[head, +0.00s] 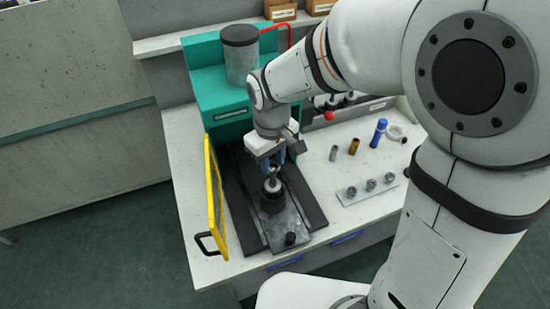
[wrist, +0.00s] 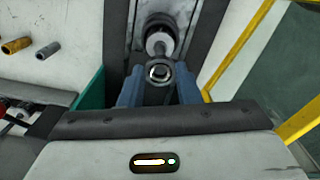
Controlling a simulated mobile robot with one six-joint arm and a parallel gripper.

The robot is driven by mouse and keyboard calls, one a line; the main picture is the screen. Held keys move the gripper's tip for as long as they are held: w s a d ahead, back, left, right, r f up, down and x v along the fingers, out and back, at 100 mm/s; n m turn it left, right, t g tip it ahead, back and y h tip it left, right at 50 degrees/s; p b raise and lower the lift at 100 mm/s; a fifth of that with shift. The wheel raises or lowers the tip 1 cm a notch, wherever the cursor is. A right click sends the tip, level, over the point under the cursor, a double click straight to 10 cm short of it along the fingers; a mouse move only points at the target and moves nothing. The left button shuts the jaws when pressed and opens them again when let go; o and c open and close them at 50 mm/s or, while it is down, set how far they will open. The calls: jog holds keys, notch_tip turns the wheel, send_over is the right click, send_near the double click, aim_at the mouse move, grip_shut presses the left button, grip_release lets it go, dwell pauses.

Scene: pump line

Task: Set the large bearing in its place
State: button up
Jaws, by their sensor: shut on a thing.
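My gripper (head: 274,161) is over the press bed, with its blue fingers pointing down. In the wrist view my gripper (wrist: 159,84) is shut on a dark grey ring, which looks like the large bearing (wrist: 149,73). The ring sits between the fingertips with its bore visible. Just past it is a pale round-ended shaft (wrist: 156,43) on a dark fixture. In the head view the dark fixture (head: 271,203) stands on the bed beneath the gripper. The bearing is hard to make out there, and I cannot tell whether it touches the shaft.
A yellow-framed guard (head: 216,200) stands open close left of the bed. The teal press body (head: 215,88) rises behind. To the right are a rack (head: 364,194) with three metal parts, a grey sleeve (head: 333,153), a brass sleeve (head: 354,146) and a blue bottle (head: 378,133).

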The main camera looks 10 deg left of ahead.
aim_at(272, 168)
jog(key=shift+f, duration=0.1)
dwell(0.3)
jog(key=shift+f+b, duration=1.75)
jog(key=shift+f, duration=0.35)
jog(key=o, duration=1.1)
jog(key=shift+r, duration=0.15)
jog(key=shift+s+r+p, duration=0.1)
jog(key=shift+r+p, duration=1.9)
jog(key=shift+r, duration=0.5)
jog(key=shift+f, duration=0.1)
